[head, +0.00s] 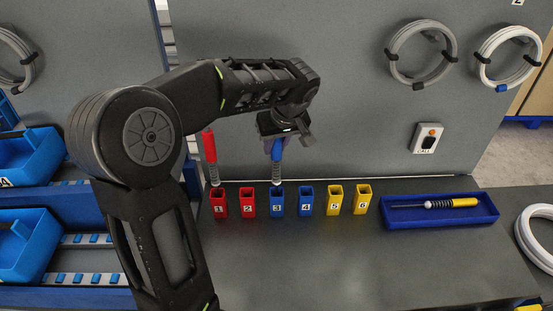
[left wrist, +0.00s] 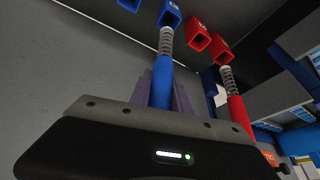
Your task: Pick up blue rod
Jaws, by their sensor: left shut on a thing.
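The blue rod (head: 277,150) has a blue handle and a grey spring-like lower end. It stands upright with its lower end at the top of the blue holder marked 3 (head: 277,202); I cannot tell how deep it sits. My left gripper (head: 276,140) is shut on the handle from above. In the left wrist view the blue rod (left wrist: 162,85) runs from between the fingers (left wrist: 163,90) to a blue holder (left wrist: 169,14). A red rod (head: 210,150) stands at the red holder marked 1 (head: 219,204). My right gripper is not in view.
Beside these stand an empty red holder (head: 248,203), a blue holder marked 4 (head: 306,201) and two yellow holders (head: 335,200). A blue tray (head: 402,219) holds a yellow-handled rod (head: 464,202). Blue bins (head: 28,244) are at left. The front bench (head: 330,260) is clear.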

